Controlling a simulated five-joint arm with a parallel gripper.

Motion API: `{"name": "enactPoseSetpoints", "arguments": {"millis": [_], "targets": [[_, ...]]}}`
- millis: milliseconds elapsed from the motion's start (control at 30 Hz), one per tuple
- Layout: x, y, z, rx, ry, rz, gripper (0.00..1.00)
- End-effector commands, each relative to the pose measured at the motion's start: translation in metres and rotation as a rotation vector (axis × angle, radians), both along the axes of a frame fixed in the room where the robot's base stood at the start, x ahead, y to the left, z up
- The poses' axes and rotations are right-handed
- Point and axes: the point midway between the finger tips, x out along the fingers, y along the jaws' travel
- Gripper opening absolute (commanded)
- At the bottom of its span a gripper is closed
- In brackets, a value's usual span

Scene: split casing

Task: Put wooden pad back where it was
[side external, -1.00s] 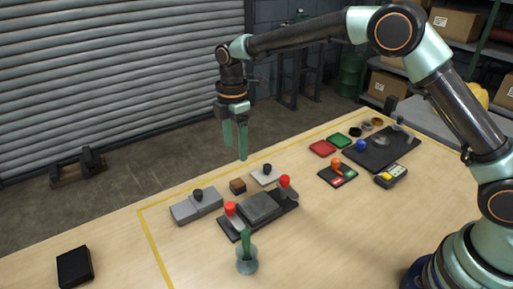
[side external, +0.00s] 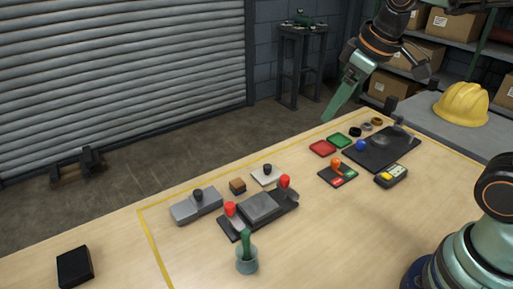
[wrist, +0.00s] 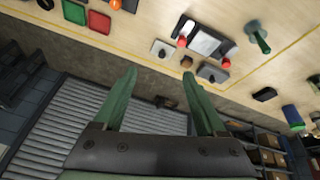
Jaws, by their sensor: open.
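The wooden pad (side external: 238,186), a small brown block, rests on the table between the grey block with a black knob (side external: 197,205) and the light plate with a black knob (side external: 267,175). The pad also shows in the wrist view (wrist: 187,62). The dark base with a grey plate and red knobs (side external: 260,207) lies just in front of it. My gripper (side external: 328,117) is raised at the back right, well away from the pad. In the wrist view its two green fingers (wrist: 160,74) are spread apart with nothing between them.
A red tray (side external: 322,148) and a green tray (side external: 339,140) lie at the table's back edge. A dark board (side external: 390,150) with small parts is at the right. A cup with a green handle (side external: 247,262) stands in front. The front left table is mostly clear.

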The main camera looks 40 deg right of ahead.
Motion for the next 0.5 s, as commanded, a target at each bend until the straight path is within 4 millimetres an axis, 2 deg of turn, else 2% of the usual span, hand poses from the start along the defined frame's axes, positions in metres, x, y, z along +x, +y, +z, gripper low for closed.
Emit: {"name": "enactPoseSetpoints", "arguments": {"millis": [33, 200, 500], "targets": [[-0.013, -0.006, -0.001, 0.021, -0.024, -0.062, 0.74], [-0.039, -0.017, -0.012, 0.085, -0.076, -0.228, 0.74], [-0.051, -0.021, -0.019, 0.117, -0.098, -0.306, 0.74]]}}
